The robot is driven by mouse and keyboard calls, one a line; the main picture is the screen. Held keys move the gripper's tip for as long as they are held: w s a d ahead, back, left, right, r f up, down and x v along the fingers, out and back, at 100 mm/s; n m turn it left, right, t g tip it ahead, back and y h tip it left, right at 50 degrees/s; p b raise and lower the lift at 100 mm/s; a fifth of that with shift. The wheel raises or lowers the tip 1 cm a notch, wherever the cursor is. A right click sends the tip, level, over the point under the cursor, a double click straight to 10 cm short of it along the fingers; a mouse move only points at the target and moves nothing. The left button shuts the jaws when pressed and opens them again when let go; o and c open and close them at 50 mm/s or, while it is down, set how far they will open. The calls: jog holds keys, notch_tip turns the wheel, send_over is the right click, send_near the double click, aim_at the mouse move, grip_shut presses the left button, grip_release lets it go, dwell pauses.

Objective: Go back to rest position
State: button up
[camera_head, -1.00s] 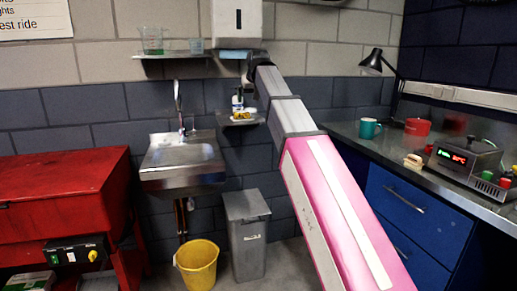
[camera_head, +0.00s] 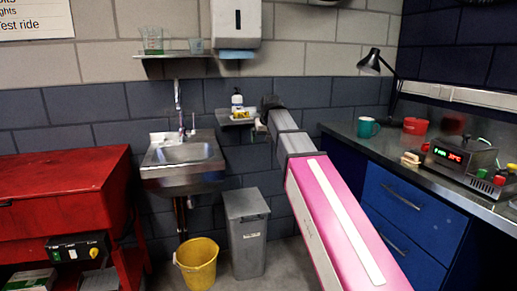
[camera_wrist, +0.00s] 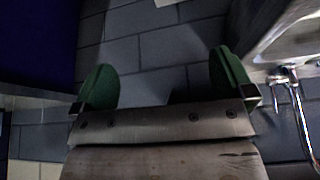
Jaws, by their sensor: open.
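My arm reaches up from the lower right in the head view. My gripper (camera_head: 263,122) is at its far end, near the small soap shelf (camera_head: 237,121), and looks small and partly hidden there. In the wrist view my gripper (camera_wrist: 164,85) shows two green fingertips set wide apart. Nothing is between them but the block wall behind. The gripper is open and empty.
A steel sink (camera_head: 182,158) is left of the arm; its tap (camera_wrist: 296,100) shows at the right of the wrist view. A yellow bucket (camera_head: 197,264) and grey bin (camera_head: 247,232) stand below. A bench with a teal mug (camera_head: 367,127) is at right.

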jog(key=s+d+f+g, duration=0.1)
jog(key=s+d+f, duration=0.2)
jog(key=f, duration=0.4)
jog(key=s+d+f+m, duration=0.1)
jog(key=s+d+f, duration=0.2)
jog(key=f, duration=0.4)
jog(key=s+d+f+g, duration=0.1)
jog(key=s+d+f, duration=0.15)
jog(key=f, duration=0.45)
jog(key=s+d+f+g, duration=0.1)
jog(key=s+d+f, duration=0.2)
jog(key=s+f, duration=0.5)
jog(key=s+d+f+m+g+h, duration=0.1)
jog(key=s+d+f, duration=0.3)
jog(key=s+f, duration=0.5)
jog(key=shift+s+d+f+g, duration=0.15)
jog(key=shift+f+g, duration=0.15)
jog(key=shift+f, duration=0.45)
